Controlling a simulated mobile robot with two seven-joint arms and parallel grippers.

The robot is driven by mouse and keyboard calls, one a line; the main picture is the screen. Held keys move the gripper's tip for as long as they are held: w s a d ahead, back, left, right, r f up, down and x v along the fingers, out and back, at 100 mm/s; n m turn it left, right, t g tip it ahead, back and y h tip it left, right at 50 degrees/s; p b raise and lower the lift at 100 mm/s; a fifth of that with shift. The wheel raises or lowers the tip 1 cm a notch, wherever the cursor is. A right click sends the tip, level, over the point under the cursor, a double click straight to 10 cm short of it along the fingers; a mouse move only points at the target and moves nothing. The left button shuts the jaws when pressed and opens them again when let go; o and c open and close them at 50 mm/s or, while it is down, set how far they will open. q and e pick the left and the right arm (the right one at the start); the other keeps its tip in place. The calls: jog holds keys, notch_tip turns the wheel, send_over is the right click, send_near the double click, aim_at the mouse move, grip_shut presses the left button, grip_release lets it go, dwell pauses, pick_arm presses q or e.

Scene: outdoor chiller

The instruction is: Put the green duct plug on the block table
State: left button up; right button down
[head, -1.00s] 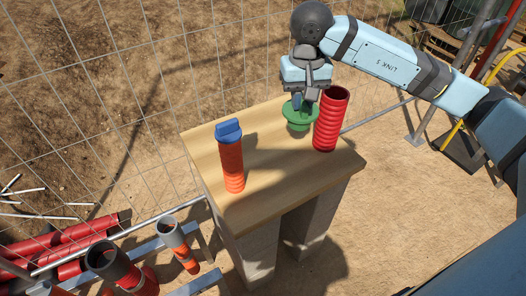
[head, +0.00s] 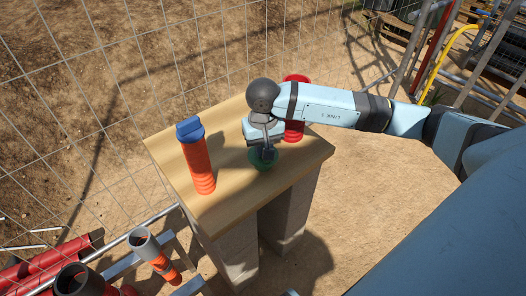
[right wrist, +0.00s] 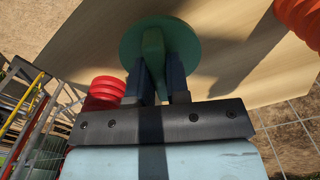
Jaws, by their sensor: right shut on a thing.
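The green duct plug (head: 263,161) is in my right gripper (head: 263,150), over the front right part of the block table. The right wrist view shows its round flange (right wrist: 181,42) and upright fin, with the jaws (right wrist: 157,88) shut on the fin. The arm hides part of the plug in the head view. I cannot tell whether its underside touches the wood. The block table (head: 233,194) has a pale wooden top on grey block legs. My left gripper is not in view.
A red ribbed duct (head: 294,131) stands on the table behind my right arm, partly hidden. An orange duct (head: 198,166) with a blue plug (head: 189,129) stands at the table's left. A wire fence (head: 90,90) runs behind. The table's front middle is clear.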

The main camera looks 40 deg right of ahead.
jog(key=shift+f, duration=0.9)
jog(key=shift+r, duration=0.1)
jog(key=c, duration=1.1)
grip_release()
